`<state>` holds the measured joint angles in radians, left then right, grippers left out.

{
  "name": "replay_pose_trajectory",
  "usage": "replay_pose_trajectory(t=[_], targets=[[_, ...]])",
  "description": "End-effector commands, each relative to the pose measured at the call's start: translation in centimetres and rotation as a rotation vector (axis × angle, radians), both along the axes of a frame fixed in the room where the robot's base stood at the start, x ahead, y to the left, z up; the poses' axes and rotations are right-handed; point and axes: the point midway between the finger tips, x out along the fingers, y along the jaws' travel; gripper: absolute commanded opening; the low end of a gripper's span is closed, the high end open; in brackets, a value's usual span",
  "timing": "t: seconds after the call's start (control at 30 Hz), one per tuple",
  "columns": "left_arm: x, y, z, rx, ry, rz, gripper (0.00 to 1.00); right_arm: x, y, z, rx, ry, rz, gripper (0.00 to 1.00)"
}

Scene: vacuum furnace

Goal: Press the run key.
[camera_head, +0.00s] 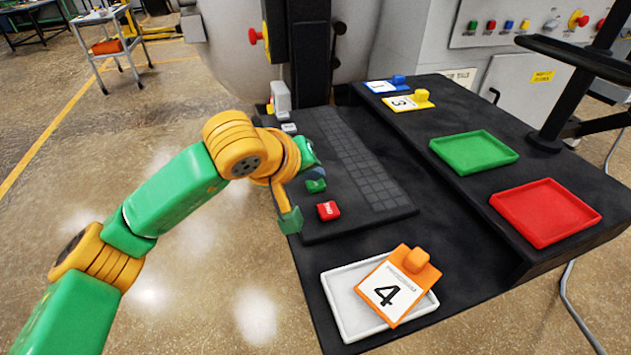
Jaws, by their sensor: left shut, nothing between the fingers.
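A keyboard panel (372,195) lies on the dark desk, with a grid of dark keys. Along its left side sit a green key (316,186) and, nearer me, a red key (328,210). The green key looks like the run key, but I cannot read its label. My left gripper (291,219) is shut and empty, with its green tip low at the panel's left edge, left of the red key. The wrist covers part of the panel just beyond the green key. I cannot tell whether the tip touches the panel. My right gripper is out of view.
Green (474,152) and red (545,212) trays lie on the raised shelf, with blue (388,85) and yellow (408,101) tagged cards. A dark stand (550,137) rises at right.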

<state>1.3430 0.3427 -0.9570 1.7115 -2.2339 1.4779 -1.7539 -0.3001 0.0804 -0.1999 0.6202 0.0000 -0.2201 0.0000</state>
Motion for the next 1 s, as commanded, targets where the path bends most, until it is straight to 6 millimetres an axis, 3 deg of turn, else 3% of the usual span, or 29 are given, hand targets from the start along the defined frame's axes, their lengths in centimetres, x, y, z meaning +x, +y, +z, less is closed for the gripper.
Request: replay_pose_trajectory(t=[1.0], targets=[[-0.01, 0.01, -0.73, 0.001, 0.001, 0.000, 0.00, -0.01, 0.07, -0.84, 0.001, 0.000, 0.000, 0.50]])
